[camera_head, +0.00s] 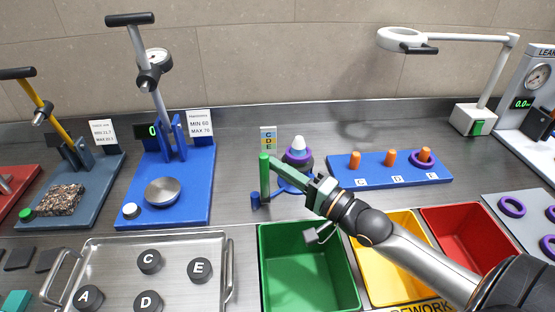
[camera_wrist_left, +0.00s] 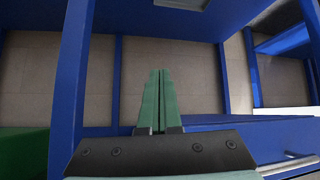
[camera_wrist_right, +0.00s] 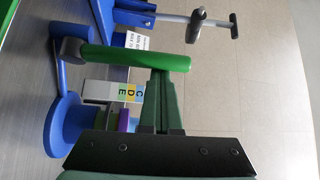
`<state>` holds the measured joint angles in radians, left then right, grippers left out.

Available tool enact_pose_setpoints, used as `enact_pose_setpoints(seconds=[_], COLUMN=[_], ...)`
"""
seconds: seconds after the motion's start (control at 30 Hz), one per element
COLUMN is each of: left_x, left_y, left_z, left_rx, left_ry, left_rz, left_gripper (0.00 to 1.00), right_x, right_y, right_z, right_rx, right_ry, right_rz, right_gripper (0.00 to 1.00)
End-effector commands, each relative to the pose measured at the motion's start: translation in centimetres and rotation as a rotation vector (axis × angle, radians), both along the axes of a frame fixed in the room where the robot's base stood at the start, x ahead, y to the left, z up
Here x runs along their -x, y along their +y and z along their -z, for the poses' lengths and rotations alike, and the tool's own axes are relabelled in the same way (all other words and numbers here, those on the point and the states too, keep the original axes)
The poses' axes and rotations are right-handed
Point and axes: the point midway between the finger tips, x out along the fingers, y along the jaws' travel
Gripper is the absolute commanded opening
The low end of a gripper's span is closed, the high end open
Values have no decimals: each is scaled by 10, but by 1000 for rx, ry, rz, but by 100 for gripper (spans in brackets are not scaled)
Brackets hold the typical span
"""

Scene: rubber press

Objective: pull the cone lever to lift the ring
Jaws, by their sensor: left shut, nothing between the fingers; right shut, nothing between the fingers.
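The cone (camera_head: 298,143) has a pale tip and a purple ring (camera_head: 298,158) low around it. Its lever has an upright green handle (camera_head: 265,178) to the left of the cone, on a blue arm (camera_head: 257,200). My right gripper (camera_head: 273,164) is shut, with its fingertips beside the upper part of the handle. In the right wrist view the green handle (camera_wrist_right: 135,58) lies across the fingertips (camera_wrist_right: 160,76); I cannot tell if they touch. My left gripper (camera_wrist_left: 158,75) is shut and empty, seen only in the left wrist view, over blue framework.
A C-D-E card (camera_head: 268,139) stands behind the lever. A blue board with orange pegs (camera_head: 376,178) is right of the cone. Green (camera_head: 266,270), yellow (camera_head: 367,262) and red bins lie in front, under my right arm. A blue press (camera_head: 150,213) stands left.

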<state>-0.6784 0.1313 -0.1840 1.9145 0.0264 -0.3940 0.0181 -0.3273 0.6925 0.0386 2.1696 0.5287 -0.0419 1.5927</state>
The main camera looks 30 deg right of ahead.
Motion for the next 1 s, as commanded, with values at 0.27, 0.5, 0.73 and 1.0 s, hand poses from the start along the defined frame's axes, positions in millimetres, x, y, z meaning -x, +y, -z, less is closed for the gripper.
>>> enact_pose_setpoints(seconds=[0.27, 0.5, 0.73, 1.0], left_x=[0, 0, 0, 0], left_y=[0, 0, 0, 0], left_z=[4, 2, -2, -5], left_rx=[0, 0, 0, 0], left_ry=[0, 1, 1, 1], left_rz=[0, 0, 0, 0], left_gripper=[0, 0, 0, 0], right_x=[23, 37, 45, 49], right_y=[12, 19, 23, 24], right_z=[8, 15, 21, 25], right_rx=[49, 94, 93, 93], right_ry=[-100, -191, -189, -191], right_rz=[-3, -3, -3, -2], right_gripper=[0, 0, 0, 0])
